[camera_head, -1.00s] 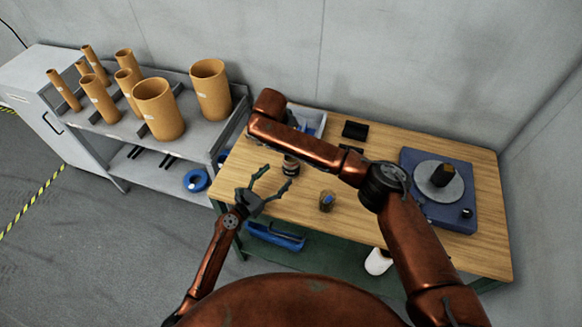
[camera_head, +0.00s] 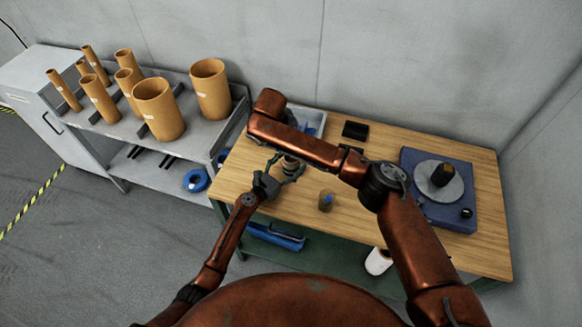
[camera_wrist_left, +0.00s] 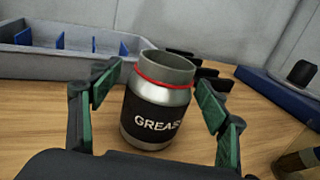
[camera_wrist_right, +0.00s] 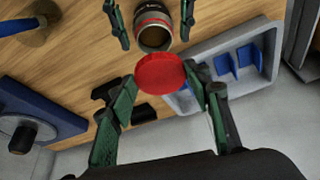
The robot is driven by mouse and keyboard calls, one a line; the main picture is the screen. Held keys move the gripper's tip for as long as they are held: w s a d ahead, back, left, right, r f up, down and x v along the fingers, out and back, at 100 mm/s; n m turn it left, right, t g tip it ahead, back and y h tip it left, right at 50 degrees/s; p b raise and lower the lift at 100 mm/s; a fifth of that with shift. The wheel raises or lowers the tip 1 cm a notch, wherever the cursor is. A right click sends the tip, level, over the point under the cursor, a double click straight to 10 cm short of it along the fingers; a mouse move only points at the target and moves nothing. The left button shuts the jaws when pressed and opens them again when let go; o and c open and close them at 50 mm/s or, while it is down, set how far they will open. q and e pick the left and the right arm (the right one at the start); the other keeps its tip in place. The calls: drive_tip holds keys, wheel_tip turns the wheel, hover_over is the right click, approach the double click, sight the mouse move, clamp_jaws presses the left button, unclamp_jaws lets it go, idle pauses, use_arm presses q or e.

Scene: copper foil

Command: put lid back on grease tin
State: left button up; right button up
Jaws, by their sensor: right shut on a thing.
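The grease tin (camera_wrist_left: 155,110) is a silver, open-topped can with a black "GREASE" label and a red ring below its rim. It stands upright on the wooden table and shows small in the head view (camera_head: 289,163). My left gripper (camera_wrist_left: 155,95) is open, with one finger on each side of the tin and gaps visible between. My right gripper (camera_wrist_right: 163,82) is shut on the round red lid (camera_wrist_right: 159,72), which is held apart from the tin (camera_wrist_right: 154,32). In the head view my right arm hides the lid and right gripper.
A grey bin with blue dividers (camera_wrist_left: 50,60) stands behind the tin. Dark blocks (camera_head: 355,130) lie at the back of the table. A blue turntable unit (camera_head: 455,208) is at the right.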

use_arm(q)
drive_tip(key=c, duration=1.7)
drive_tip(key=shift+o, duration=0.2)
use_arm(e)
approach(293, 160)
drive_tip(key=shift+w+d+f, duration=0.25)
drive_tip(key=shift+w+f, duration=0.2)
drive_tip(key=shift+w, duration=0.25)
drive_tip(key=shift+f, duration=0.9)
drive_tip(key=shift+f, duration=0.6)
use_arm(q)
clamp_jaws()
use_arm(e)
drive_tip(key=shift+o, duration=0.2)
drive_tip(key=shift+w+a+r+m, duration=0.15)
drive_tip(key=shift+w+m, duration=0.1)
drive_tip(key=shift+m, duration=0.45)
drive_tip(key=shift+m+h, duration=0.4)
drive_tip(key=shift+m, duration=0.1)
drive_tip(key=shift+s+m+g, duration=0.1)
drive_tip(key=shift+m+g, duration=0.3)
drive_tip(key=shift+m, duration=0.1)
drive_tip(key=shift+c, duration=0.2)
